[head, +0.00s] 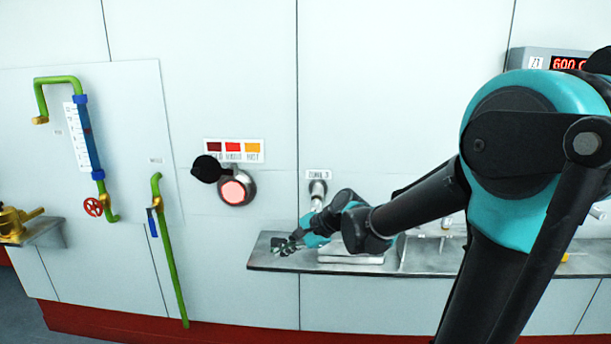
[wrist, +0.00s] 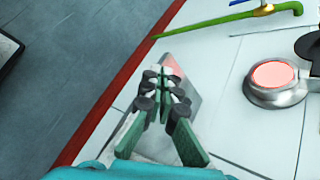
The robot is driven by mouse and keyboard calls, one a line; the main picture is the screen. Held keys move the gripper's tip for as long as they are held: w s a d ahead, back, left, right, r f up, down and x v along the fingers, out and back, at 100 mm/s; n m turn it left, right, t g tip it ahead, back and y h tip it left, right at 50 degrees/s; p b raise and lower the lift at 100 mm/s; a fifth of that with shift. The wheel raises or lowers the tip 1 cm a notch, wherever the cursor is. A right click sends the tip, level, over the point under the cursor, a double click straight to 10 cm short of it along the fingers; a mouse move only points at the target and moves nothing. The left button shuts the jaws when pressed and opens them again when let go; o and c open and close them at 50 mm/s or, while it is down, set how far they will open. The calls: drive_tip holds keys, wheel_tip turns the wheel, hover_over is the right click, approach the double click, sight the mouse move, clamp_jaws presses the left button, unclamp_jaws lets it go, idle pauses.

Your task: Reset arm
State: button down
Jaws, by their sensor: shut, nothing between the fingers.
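My arm (head: 420,205) reaches in from the right of the head view. My gripper (head: 282,246) is at its end, over the left end of the metal shelf. In the wrist view my gripper (wrist: 164,78) is shut, its green fingers meeting at the tips with nothing between them. The shelf's corner (wrist: 183,90) shows behind the fingers. My gripper appears apart from the wall. Part of the shelf is hidden behind my arm in the head view.
A lit round red button (head: 233,192) with a black flip cover (head: 206,169) is on the wall. Green pipes (head: 168,250) and a red valve wheel (head: 94,206) are at left. A display (head: 566,63) is at upper right. Open floor (wrist: 60,70) lies left in the wrist view.

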drive_tip(key=s+d+f+n+h, duration=0.3)
drive_tip(key=s+d+f, duration=0.1)
drive_tip(key=d, duration=0.4)
drive_tip(key=s+d+f+n+h, duration=0.3)
drive_tip(key=s+d+f+n, duration=0.1)
drive_tip(key=d, duration=0.5)
drive_tip(key=s+d+f+n+h, duration=0.3)
drive_tip(key=s+d+f+n, duration=0.1)
drive_tip(key=d, duration=0.4)
drive_tip(key=shift+s+d+f+t, duration=0.2)
drive_tip(key=shift+s+f+t, duration=0.3)
drive_tip(key=shift+s, duration=0.6)
